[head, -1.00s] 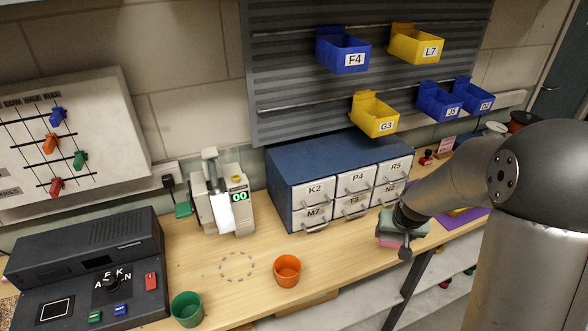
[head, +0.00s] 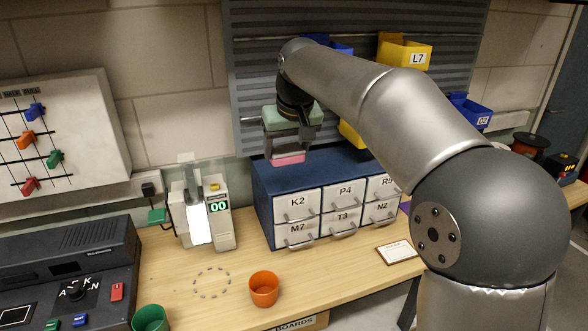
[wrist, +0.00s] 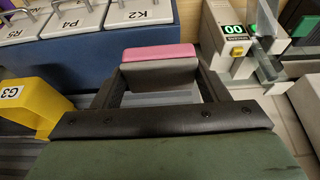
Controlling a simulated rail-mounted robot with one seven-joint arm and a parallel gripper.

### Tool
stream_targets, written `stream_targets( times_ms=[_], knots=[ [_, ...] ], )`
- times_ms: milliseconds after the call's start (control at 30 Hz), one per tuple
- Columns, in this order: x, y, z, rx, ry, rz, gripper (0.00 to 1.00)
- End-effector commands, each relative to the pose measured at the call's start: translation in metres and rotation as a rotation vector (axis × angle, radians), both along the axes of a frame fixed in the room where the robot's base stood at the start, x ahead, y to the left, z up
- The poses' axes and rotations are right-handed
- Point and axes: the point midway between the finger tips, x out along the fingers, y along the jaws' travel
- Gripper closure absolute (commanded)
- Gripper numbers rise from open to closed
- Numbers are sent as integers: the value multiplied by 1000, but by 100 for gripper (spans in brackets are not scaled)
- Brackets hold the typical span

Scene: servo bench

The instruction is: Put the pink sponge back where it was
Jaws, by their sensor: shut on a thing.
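My gripper (head: 288,148) is shut on the pink sponge (head: 288,159) and holds it in the air above the blue drawer cabinet, near its left part. In the wrist view the pink sponge (wrist: 158,52) shows at the fingertips, partly hidden by the dark fingers. A dashed circle (head: 211,283) is marked on the bare bench top, to the left of an orange cup (head: 263,290). I cannot tell from these frames which spot the sponge came from.
The blue cabinet (head: 262,192) has labelled white drawers. A dispenser-like device (head: 220,225) reading 00 stands left of it. A green cup (head: 150,319) and a dark console (head: 75,255) stand at the front left. Yellow and blue bins hang on the grey panel (head: 250,60).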

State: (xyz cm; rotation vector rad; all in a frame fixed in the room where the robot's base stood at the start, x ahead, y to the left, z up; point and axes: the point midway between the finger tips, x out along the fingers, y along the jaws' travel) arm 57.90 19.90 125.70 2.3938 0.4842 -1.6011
Motion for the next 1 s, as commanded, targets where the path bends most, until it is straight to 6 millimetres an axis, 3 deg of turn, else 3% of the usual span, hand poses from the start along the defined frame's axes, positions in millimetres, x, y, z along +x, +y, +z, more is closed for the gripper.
stream_targets(
  times_ms=[167, 400, 667, 833, 1000],
  knots=[
    [46, -5, -18, 0, 4, -1, 51],
    [75, -8, -59, 1, 1, -1, 51],
    [91, -10, -79, 0, 2, -1, 51],
    [90, -10, -104, -1, 2, 0, 51],
    [90, -10, -108, 1, -2, 0, 51]
  ],
)
